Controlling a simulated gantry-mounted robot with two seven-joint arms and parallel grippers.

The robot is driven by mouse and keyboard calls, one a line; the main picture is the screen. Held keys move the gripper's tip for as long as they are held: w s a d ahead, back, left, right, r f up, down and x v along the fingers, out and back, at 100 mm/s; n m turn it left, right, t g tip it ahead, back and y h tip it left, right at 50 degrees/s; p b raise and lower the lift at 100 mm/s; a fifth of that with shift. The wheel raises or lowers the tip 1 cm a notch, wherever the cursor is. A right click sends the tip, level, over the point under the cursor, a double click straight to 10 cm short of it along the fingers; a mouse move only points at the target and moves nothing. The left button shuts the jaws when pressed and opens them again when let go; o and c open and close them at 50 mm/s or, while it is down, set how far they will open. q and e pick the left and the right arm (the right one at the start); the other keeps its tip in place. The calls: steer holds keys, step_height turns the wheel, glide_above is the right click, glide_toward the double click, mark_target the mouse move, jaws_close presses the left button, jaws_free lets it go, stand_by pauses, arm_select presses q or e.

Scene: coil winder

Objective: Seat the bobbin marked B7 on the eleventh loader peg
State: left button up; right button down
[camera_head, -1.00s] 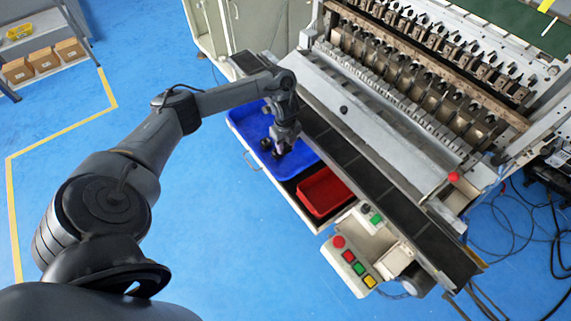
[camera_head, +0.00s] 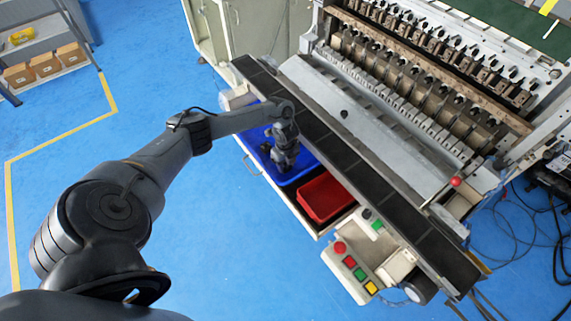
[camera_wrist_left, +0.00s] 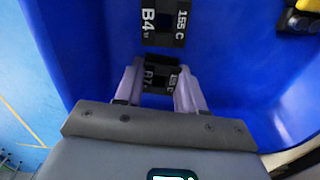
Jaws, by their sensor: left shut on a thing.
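My left gripper (camera_head: 283,166) is low over the blue tray (camera_head: 309,162). In the left wrist view its pale fingers (camera_wrist_left: 159,92) are shut on a black bobbin (camera_wrist_left: 161,72) whose mark ends in 7; its letter is hard to read. The bobbin is inside the tray, and I cannot tell whether it is clear of the tray floor. Another black bobbin (camera_wrist_left: 163,22), marked B4 and 155 C, is just beyond it. The winder (camera_head: 425,85) stands at the upper right with rows of small fittings; I cannot single out the eleventh loader peg. My right gripper is out of view.
A red bin (camera_head: 325,197) sits beside the blue tray. A dark slatted strip (camera_head: 345,160) runs along the winder's front, close to my left arm. A button box (camera_head: 358,270) stands at the strip's lower end. The blue floor at lower left is open.

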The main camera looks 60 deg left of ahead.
arm_select(q)
steer(key=shift+f, duration=0.1)
steer(key=o, duration=1)
steer(key=shift+f, duration=0.1)
